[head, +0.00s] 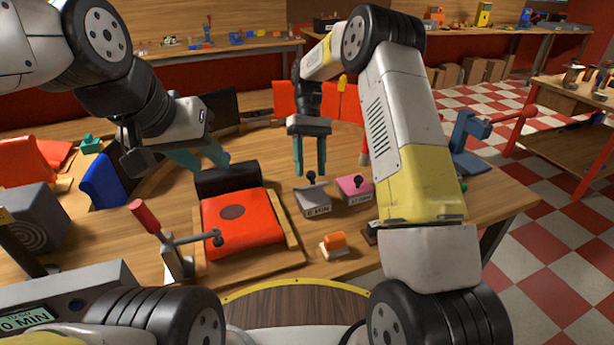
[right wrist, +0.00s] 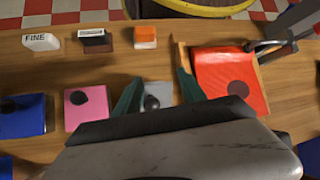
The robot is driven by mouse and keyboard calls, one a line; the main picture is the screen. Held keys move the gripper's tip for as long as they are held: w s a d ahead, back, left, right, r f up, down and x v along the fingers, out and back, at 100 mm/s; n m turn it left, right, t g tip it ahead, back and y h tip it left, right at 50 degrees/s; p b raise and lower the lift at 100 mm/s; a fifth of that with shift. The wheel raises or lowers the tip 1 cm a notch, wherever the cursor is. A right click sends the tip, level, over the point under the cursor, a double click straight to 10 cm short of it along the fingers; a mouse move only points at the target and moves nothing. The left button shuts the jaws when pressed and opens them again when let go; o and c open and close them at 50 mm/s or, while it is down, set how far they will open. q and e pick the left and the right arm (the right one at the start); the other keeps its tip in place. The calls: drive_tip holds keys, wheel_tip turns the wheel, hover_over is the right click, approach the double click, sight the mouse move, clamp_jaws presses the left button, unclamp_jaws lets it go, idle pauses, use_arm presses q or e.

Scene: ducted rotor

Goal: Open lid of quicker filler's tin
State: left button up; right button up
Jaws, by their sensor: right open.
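A grey tin (head: 314,203) with a dark knob on its lid stands on the table; its front label seems to read 6 MIN. A pink tin (head: 354,188) with a dark knob stands right of it, its label too small to read surely. Both lids look closed. My right gripper (head: 310,172) is open and points down above the grey tin, its fingers on either side of the knob. In the right wrist view the grey tin (right wrist: 160,92) shows between the fingers, partly hidden by the gripper. My left gripper (head: 212,165) is open and empty above the dark block behind the red sheet.
The red sheet (head: 240,222) lies in a wooden frame left of the tins, with a red-handled clamp (head: 150,220) at its front. A small orange-topped block (head: 333,241) lies in front. A blue tin (right wrist: 22,115) stands beyond the pink one in the right wrist view.

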drive_tip(key=s+a+r, duration=0.1)
drive_tip(key=s, duration=1.1)
drive_tip(key=shift+s, duration=0.15)
